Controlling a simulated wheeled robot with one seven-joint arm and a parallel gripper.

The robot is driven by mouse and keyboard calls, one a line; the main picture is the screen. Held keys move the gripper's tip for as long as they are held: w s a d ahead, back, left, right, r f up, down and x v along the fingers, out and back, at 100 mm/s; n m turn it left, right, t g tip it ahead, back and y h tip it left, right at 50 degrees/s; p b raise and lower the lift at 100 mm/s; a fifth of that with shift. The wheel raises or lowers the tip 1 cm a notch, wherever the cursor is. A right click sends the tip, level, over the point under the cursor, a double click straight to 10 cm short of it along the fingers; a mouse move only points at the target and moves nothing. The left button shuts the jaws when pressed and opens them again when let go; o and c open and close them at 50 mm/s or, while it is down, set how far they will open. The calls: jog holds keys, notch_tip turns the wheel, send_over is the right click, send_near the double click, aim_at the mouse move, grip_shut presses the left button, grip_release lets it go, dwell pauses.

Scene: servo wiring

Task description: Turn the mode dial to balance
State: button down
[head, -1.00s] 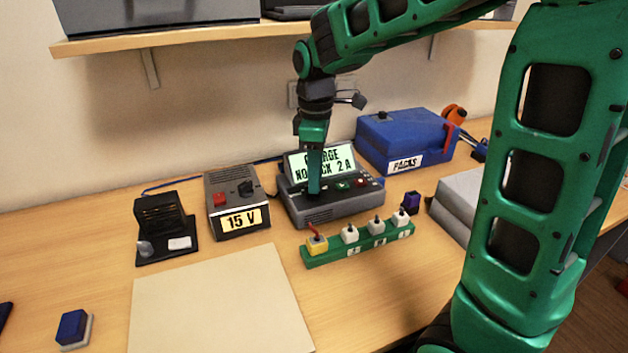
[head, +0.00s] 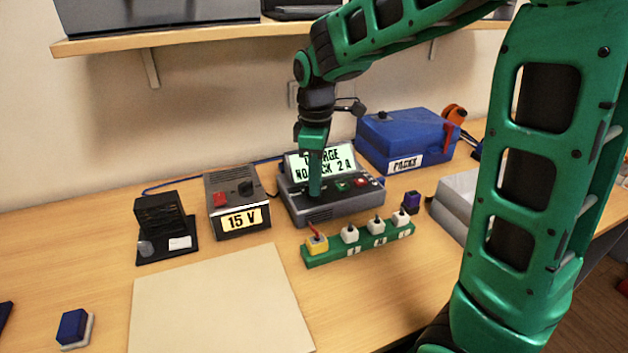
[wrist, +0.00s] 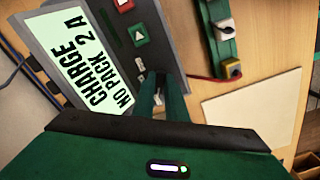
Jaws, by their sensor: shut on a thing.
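The charger (head: 335,210) is a dark grey box with a tilted screen (head: 335,160) reading "CHARGE NO PACK 2 A", partly covered by my arm in the head view. Green and red buttons show on its top. My gripper (head: 315,192) points down onto the left part of the charger's top. In the wrist view my gripper's fingers (wrist: 162,100) are close together at the charger's panel, beside the screen (wrist: 80,58). The jaws are shut on the mode dial, which is mostly hidden between and behind the fingers. I cannot read the dial's pointer.
A power supply (head: 236,203) marked "15 V" stands left of the charger. A green strip (head: 345,252) with several plugs lies in front. A blue box (head: 405,140) marked "PACKS" stands behind right. A pale mat (head: 220,300) covers the front table.

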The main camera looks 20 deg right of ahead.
jog(key=shift+m, duration=0.3)
jog(key=m, duration=1.1)
jog(key=shift+a+r, duration=0.1)
jog(key=shift+a, duration=0.1)
dwell(0.3)
jog(key=c, duration=1.8)
grip_release()
